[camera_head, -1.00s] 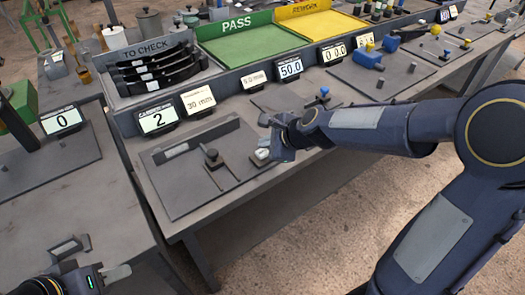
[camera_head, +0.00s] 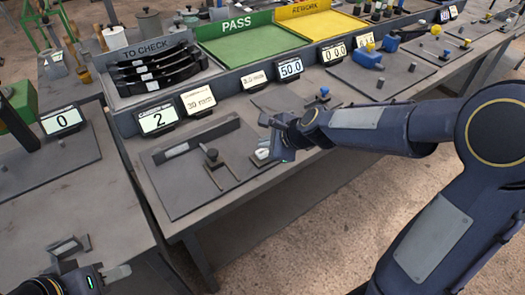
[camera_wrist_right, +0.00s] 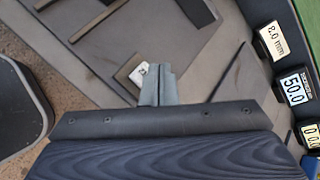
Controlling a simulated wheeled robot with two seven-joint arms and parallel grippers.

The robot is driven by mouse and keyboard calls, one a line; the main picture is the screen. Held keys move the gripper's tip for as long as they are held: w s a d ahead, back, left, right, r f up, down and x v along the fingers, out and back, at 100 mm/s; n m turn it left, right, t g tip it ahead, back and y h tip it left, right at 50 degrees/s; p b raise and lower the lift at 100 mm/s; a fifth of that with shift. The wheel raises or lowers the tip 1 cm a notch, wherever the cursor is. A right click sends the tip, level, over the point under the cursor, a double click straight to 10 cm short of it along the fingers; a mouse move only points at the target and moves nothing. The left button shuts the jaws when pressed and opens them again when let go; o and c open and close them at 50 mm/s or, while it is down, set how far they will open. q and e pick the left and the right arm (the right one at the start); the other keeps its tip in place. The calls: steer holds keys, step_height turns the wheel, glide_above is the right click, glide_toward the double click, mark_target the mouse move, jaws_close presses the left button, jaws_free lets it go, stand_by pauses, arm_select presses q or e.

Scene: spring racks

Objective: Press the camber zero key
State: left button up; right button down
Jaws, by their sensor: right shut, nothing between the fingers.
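The zero key (camera_head: 262,154) is a small pale block at the right end of the dark camber gauge plate (camera_head: 185,190). In the right wrist view the key (camera_wrist_right: 137,73) shows as a white piece with a dark mark beside my fingertips. My right gripper (camera_head: 271,150) is shut and empty, right at the key; its fingers (camera_wrist_right: 157,80) partly cover it, and I cannot tell whether they touch. The display (camera_head: 157,119) behind the plate reads 2. My left gripper (camera_head: 95,260) is open and empty at the bottom left.
A rack of dark curved springs (camera_head: 155,68), a green PASS tray (camera_head: 250,50) and a yellow REWORK tray (camera_head: 322,25) line the back. Another display (camera_head: 62,120) reads 0.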

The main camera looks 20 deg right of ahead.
mark_target(266, 154)
steer(key=shift+f+b, duration=0.3)
steer(key=shift+f, duration=0.15)
steer(key=shift+f+b, duration=0.45)
steer(key=shift+f, duration=0.1)
stand_by(0.5)
stand_by(0.3)
steer(key=shift+r+p, duration=1)
steer(key=shift+p, duration=0.05)
step_height(266, 154, up, 5)
steer(key=p, duration=0.5)
stand_by(0.4)
